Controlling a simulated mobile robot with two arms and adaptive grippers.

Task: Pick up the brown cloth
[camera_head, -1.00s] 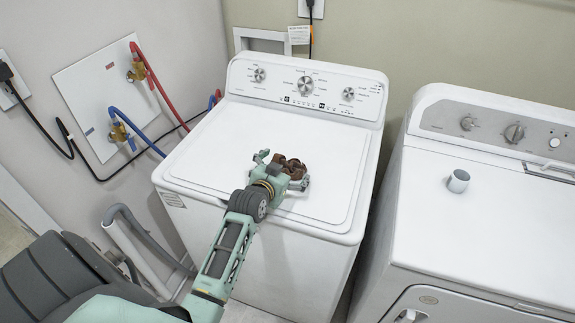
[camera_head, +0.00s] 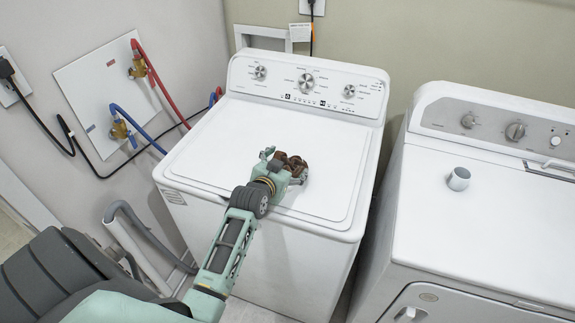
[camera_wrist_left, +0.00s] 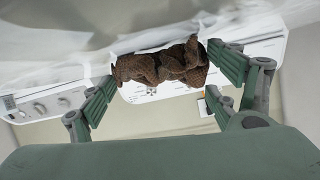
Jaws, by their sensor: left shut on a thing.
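The brown cloth (camera_head: 293,166) is a small crumpled bundle over the white lid of the left washing machine (camera_head: 240,130). My left gripper (camera_head: 286,170) is shut on it, with its green fingers at the cloth's sides. In the left wrist view the cloth (camera_wrist_left: 165,63) spans between the two fingertips of the left gripper (camera_wrist_left: 160,75). The head view hides part of the cloth behind the gripper. I cannot tell whether the cloth still touches the lid. My right gripper is not in view.
The washer's control panel (camera_head: 305,86) rises behind the lid. A second white machine (camera_head: 480,220) stands at the right, with a small grey-white cup (camera_head: 458,180) on top. Hoses and a valve plate (camera_head: 100,105) are on the left wall. The rest of the lid is clear.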

